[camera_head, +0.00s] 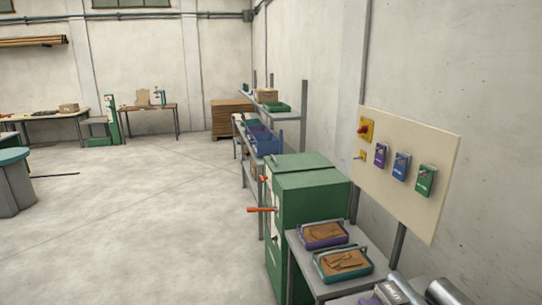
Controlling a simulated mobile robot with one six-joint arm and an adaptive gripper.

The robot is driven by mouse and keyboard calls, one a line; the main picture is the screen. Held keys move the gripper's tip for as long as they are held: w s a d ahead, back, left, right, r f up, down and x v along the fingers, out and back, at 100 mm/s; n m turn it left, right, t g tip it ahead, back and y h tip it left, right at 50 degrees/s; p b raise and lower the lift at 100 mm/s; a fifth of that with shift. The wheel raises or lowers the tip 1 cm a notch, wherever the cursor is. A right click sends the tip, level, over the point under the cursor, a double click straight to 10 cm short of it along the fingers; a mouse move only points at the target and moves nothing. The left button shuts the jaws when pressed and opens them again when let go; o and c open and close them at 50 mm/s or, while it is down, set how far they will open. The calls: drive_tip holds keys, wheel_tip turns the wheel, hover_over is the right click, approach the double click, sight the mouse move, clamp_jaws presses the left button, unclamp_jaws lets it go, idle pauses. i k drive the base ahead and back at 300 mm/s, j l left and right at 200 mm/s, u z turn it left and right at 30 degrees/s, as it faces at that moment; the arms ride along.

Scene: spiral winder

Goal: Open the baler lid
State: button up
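A green cabinet-like machine, which looks like the baler (312,215), stands right of centre, near the right wall. Its flat green top, apparently the lid (310,180), lies level and looks shut. A red-orange handle (262,210) sticks out to the left from its front side. Behind it is a second green top (290,164), with a smaller orange handle (265,179); I cannot tell if this is part of the same machine.
A grey table with a purple tray (323,236) and a teal tray (343,263) of brown pieces stands close beside the green machine. A cream panel (408,160) with switch boxes is on the right wall. The floor (150,220) left of the machine is clear.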

sight(309, 161)
drive_tip(key=i+j, duration=0.25)
drive_tip(key=j, duration=0.15)
drive_tip(key=i+j, duration=0.3)
drive_tip(key=j, duration=0.15)
drive_tip(key=i+j+z, duration=0.1)
drive_tip(key=i+j, duration=0.15)
drive_tip(key=j, duration=0.15)
drive_tip(key=i+j, duration=0.25)
drive_tip(key=j, duration=0.2)
drive_tip(key=i+j, duration=0.25)
drive_tip(key=j, duration=0.15)
drive_tip(key=i+l+z, duration=0.1)
drive_tip(key=i, duration=0.95)
drive_tip(key=i+l+z, duration=0.1)
drive_tip(key=i, duration=1)
drive_tip(key=i+l, duration=0.25)
